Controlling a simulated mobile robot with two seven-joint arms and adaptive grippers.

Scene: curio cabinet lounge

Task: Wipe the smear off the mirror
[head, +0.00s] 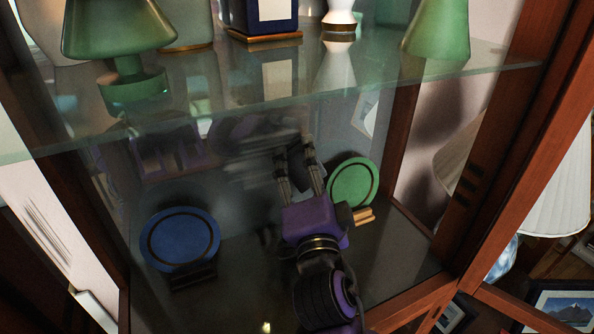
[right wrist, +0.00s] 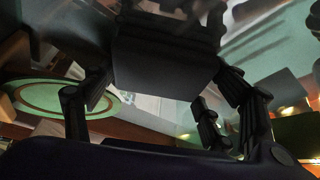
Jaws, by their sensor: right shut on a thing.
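The mirror (head: 240,202) is the dark reflecting back of the cabinet, below the glass shelf. A blurred, greyish streaked patch, which looks like the smear (head: 250,160), shows on it just left of my right gripper. My right gripper (head: 296,150) reaches into the cabinet with its fingers toward the mirror. It is shut on a dark block-like pad (right wrist: 165,65), which fills the space between the fingers in the right wrist view. I cannot tell whether the pad touches the mirror. My left gripper is not in view.
A blue plate (head: 180,239) stands left of my right arm. A green plate (head: 352,184) stands close on its right. The glass shelf (head: 400,82) above carries green lamp-like pieces and a blue box (head: 262,16). Wooden posts (head: 530,150) frame the opening.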

